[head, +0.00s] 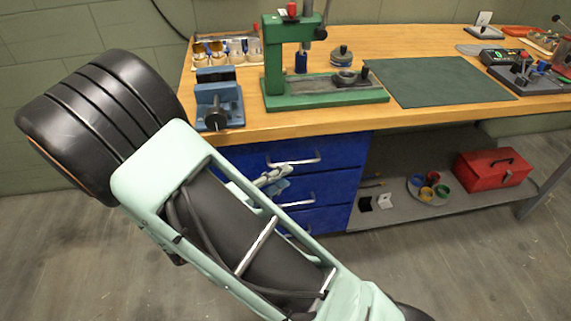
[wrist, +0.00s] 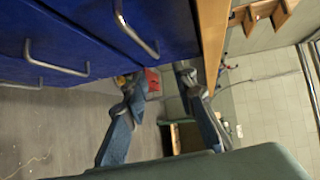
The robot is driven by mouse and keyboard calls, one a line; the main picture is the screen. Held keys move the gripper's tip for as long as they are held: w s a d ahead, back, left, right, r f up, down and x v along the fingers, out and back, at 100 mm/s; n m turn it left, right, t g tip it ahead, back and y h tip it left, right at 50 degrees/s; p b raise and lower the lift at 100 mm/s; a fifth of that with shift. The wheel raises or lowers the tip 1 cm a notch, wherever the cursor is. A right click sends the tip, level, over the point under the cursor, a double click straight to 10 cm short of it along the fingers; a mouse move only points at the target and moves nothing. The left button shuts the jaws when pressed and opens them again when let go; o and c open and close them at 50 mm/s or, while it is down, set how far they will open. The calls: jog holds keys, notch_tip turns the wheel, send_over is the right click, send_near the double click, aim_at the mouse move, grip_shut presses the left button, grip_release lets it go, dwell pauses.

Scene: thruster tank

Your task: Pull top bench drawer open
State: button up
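The top bench drawer is the uppermost blue front under the wooden bench and looks closed. Its silver bar handle (head: 293,161) shows in the head view, and the handle is also in the upper middle of the wrist view (wrist: 137,36). My gripper (head: 274,178) is in front of the blue drawers, just below and left of that handle; my arm partly hides it. In the wrist view my gripper (wrist: 158,76) has its two fingers spread with nothing held. The handle lies beyond the fingertips, apart from them.
A lower drawer handle (wrist: 56,67) sits beside the top one. The wooden bench top (head: 330,122) overhangs the drawers. A red toolbox (head: 492,169) stands on the lower shelf (head: 395,213) to the right. The floor in front of the drawers is clear.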

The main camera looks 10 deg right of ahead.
aim_at(295, 164)
jog(key=w+d+f+n+b, duration=0.1)
jog(key=w+d, duration=0.1)
jog(key=w+d+f+n+t+b, duration=0.1)
jog(key=w+d, duration=0.1)
jog(key=w, duration=0.1)
jog(key=w+d+f+n+b, duration=0.1)
jog(key=w+d, duration=0.1)
jog(key=w, duration=0.1)
jog(key=shift+w+f+t+y, duration=0.15)
jog(key=shift+f+t+y, duration=0.15)
jog(key=shift+a, duration=0.1)
grip_shut()
